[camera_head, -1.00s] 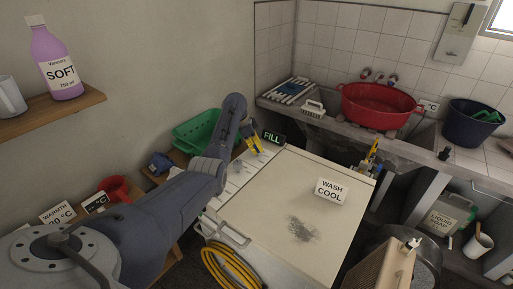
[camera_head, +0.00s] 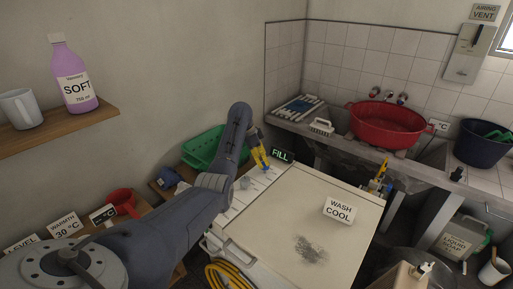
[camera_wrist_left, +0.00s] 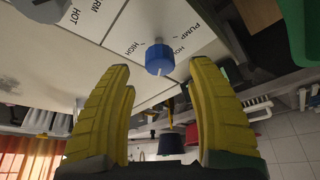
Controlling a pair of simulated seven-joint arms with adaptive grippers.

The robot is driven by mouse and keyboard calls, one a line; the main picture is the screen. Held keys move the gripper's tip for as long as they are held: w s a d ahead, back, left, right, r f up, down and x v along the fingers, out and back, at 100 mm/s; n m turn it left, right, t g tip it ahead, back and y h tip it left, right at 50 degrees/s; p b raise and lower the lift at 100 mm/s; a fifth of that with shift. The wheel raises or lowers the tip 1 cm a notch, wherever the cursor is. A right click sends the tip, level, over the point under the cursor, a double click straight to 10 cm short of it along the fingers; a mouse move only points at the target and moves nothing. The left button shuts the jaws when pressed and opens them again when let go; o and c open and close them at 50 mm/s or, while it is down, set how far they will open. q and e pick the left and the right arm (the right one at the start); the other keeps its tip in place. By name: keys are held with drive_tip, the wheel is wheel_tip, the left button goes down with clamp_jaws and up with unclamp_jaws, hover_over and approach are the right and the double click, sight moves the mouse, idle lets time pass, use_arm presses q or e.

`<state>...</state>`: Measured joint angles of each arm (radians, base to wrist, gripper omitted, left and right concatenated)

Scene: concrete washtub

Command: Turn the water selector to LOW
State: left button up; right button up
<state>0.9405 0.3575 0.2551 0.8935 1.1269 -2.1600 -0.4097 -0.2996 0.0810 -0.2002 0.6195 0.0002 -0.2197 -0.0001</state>
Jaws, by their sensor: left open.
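My left gripper (camera_head: 260,158) reaches over the light control panel (camera_head: 250,190) at the back of the washing machine, its yellow fingers pointing down. In the left wrist view the left gripper (camera_wrist_left: 160,110) is open and empty. A blue knob (camera_wrist_left: 159,58) with a pale pointer stands on the panel beyond its fingertips, between them in the picture and apart from both. Words HIGH and PUMP are printed around it. A grey knob (camera_wrist_left: 42,8) is partly cut off near HOT. I cannot read a LOW mark. The right gripper is not in view.
A green basket (camera_head: 203,148) is behind the arm. The machine's lid (camera_head: 290,215) is flat, with a WASH COOL card (camera_head: 339,210). A red basin (camera_head: 388,125) sits on the concrete sink.

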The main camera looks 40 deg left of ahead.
use_arm(q)
drive_tip(key=v, duration=0.8)
drive_tip(key=shift+r, duration=0.2)
drive_tip(key=shift+w, duration=0.1)
